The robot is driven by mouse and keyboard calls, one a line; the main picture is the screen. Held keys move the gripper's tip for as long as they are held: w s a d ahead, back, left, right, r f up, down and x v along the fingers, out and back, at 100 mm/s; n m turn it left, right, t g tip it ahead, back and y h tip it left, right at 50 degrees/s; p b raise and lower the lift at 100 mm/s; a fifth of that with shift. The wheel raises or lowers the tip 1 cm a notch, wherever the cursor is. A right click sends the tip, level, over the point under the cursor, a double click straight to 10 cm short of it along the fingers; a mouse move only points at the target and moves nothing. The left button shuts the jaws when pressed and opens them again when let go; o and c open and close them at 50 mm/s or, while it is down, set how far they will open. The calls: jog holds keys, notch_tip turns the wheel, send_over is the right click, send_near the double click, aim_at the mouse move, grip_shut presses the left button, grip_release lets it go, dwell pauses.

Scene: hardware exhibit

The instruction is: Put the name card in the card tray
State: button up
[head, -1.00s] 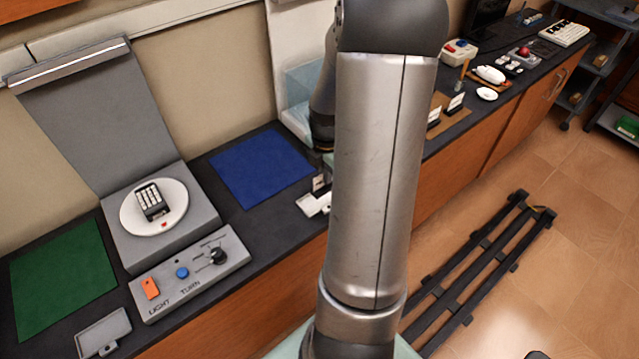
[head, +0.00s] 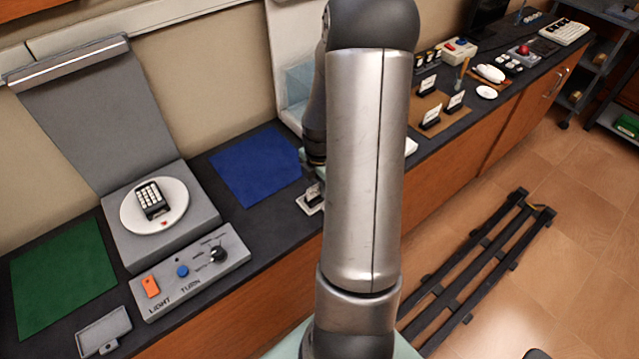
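A small name card (head: 314,191) in a dark holder stands upright at the small white card tray (head: 303,206), in front of the blue mat. It appears to be on the tray, but my arm hides its right side. My gripper (head: 317,167) is just above and behind the card, largely hidden by my arm. Its fingers cannot be made out, nor whether they touch the card. A second, similar grey tray (head: 104,334) is empty at the front left.
The blue mat (head: 258,166) and green mat (head: 62,278) are bare. A turntable (head: 178,199) carries a dark keypad-like device, with a control box (head: 195,272) in front. Several other cards stand on a brown board (head: 427,103) to the right. A white object (head: 411,146) peeks past my arm.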

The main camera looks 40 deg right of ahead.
jog(key=shift+r, duration=0.1)
notch_tip(320, 180, up, 12)
jog(key=s+a+r+m, duration=0.2)
jog(key=s+a+m, duration=0.4)
jog(key=a, duration=0.6)
jog(key=s+a+r+m, duration=0.3)
jog(key=s+a+m, duration=0.4)
jog(key=a+m, duration=0.4)
jog(key=shift+a+r+m+t, duration=0.3)
jog(key=shift+a, duration=0.1)
